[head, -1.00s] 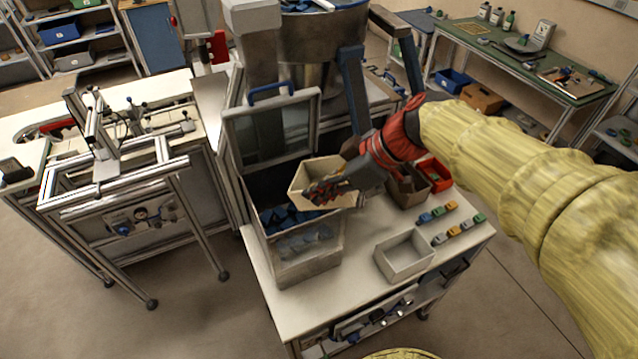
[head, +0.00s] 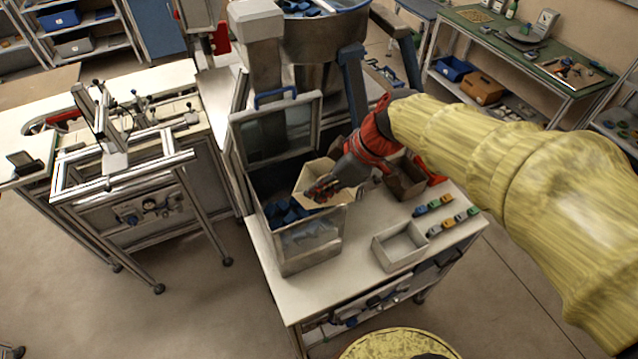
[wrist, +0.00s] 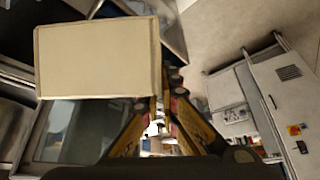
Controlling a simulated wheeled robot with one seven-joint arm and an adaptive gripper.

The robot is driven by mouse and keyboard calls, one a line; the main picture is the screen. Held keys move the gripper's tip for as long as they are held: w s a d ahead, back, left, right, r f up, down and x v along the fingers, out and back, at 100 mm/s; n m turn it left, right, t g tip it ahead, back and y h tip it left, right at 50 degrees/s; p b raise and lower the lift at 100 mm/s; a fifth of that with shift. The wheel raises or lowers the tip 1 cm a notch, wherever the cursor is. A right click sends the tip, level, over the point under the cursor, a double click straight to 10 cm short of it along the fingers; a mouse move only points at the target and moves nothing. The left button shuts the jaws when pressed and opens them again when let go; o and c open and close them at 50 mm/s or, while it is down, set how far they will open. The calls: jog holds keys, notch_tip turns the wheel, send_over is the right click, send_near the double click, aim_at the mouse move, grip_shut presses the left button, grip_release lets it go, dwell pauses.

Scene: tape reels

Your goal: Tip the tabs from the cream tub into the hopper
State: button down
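The cream tub (head: 312,176) hangs over the open hopper (head: 283,258), a clear-fronted bin. My gripper (head: 320,192) is shut on the tub's near side, and the tub is tilted. Blue tabs (head: 285,211) lie inside the hopper; I cannot tell whether any tabs remain in the tub. In the wrist view the tub (wrist: 97,60) shows as a plain cream face with a raised rim at upper left. The fingers (wrist: 167,98) converge beside it.
The hopper's framed lid (head: 275,130) stands open behind it. An empty grey tray (head: 400,250) and small coloured blocks (head: 447,218) sit on the white table, with a brown box (head: 405,182) behind. A metal frame stand (head: 125,170) is on the left.

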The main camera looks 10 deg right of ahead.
aim_at(301, 192)
jog(key=shift+w+a+g+h+p, duration=0.25)
jog(key=shift+h+p, duration=0.4)
jog(key=shift+p, duration=1.3)
jog(key=shift+a+g+h+p, duration=0.35)
jog(key=shift+h+p, duration=0.25)
jog(key=shift+p, duration=1.3)
jog(key=shift+w+a+g+h+p, duration=0.25)
jog(key=shift+h+p, duration=0.4)
jog(key=shift+p, duration=1.3)
